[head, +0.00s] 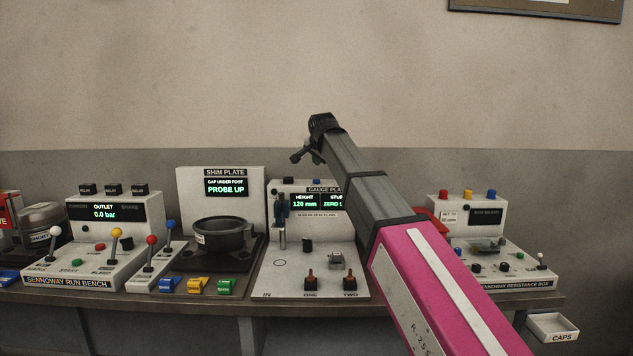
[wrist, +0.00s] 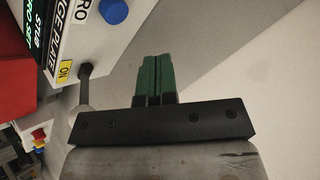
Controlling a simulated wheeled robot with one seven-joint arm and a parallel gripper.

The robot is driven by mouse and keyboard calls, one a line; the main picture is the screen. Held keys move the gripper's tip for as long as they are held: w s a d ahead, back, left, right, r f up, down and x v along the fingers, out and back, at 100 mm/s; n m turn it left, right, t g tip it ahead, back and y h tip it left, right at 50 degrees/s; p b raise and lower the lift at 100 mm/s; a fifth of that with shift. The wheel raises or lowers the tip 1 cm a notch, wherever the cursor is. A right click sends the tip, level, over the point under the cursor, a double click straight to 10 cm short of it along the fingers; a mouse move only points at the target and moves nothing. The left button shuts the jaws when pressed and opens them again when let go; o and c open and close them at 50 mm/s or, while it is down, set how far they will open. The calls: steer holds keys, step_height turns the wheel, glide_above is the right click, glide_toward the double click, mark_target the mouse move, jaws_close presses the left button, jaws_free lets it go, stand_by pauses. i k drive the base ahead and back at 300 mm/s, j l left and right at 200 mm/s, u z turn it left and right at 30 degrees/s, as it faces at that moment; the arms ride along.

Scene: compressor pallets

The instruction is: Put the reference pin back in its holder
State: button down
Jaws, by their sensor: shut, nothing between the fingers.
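My gripper shows in the wrist view as two green fingers (wrist: 158,78) pressed together, with nothing between them. In the head view the arm reaches up over the gauge plate bench (head: 318,275), and the fingers cannot be made out. In the wrist view the gauge plate housing (wrist: 75,35) is at upper left, apart from the fingers.
The shim plate stand (head: 221,190) with a black round cup (head: 222,233) is left of the gauge plate. The run bench (head: 90,265) with upright levers is farther left. The resistance box (head: 490,265) is at right, partly behind my arm.

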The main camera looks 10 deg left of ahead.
mark_target(338, 256)
steer(key=k+l, duration=0.25)
steer(key=k, duration=0.2)
steer(key=k+l, duration=0.25)
steer(key=k, duration=0.25)
steer(key=k+l, duration=0.25)
steer(key=k, duration=0.2)
